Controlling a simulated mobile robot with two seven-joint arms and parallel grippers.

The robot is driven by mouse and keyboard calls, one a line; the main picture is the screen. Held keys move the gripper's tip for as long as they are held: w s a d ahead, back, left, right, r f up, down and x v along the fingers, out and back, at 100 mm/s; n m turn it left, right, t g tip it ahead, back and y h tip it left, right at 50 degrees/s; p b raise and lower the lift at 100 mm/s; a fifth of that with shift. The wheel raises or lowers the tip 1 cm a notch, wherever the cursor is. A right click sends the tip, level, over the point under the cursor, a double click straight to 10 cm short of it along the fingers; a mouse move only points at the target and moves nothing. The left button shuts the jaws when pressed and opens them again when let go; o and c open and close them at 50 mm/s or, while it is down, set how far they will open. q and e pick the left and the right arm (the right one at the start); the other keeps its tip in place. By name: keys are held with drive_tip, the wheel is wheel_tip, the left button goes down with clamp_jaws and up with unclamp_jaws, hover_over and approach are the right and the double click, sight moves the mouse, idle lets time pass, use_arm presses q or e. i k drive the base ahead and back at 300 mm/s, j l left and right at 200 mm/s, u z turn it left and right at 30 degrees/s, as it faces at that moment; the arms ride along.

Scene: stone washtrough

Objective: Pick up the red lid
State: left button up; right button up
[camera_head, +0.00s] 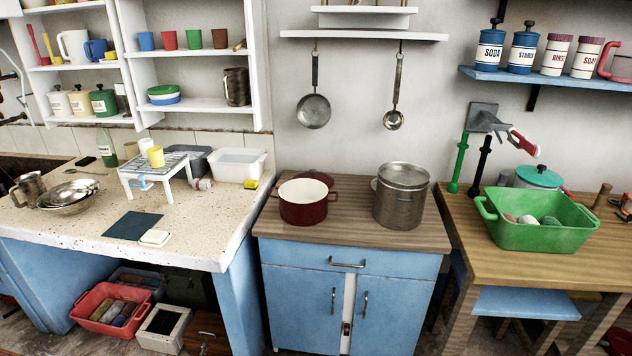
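A dark red lid (315,177) lies on the wooden top of the blue cabinet, behind and slightly right of a dark red pot (303,203). The pot hides the lid's near part. The pot is uncovered and shows a pale inside. I cannot tell whether the lid lies flat or leans on something. Neither my left nor my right gripper is in view.
A steel lidded pot (401,196) stands right of the red pot on the cabinet top (345,235). A pan (314,110) and a ladle (395,95) hang above. A green tub (535,220) stands on the right table. The cabinet top's front strip is clear.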

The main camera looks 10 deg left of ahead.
sight(327, 179)
drive_tip(key=i+j+z, duration=0.35)
drive_tip(key=j, duration=0.25)
drive_tip(key=i+j+z, duration=0.15)
drive_tip(key=j, duration=0.15)
drive_tip(key=i+j+z, duration=0.2)
drive_tip(key=j, duration=0.15)
drive_tip(key=j+z, duration=0.15)
drive_tip(key=j, duration=0.15)
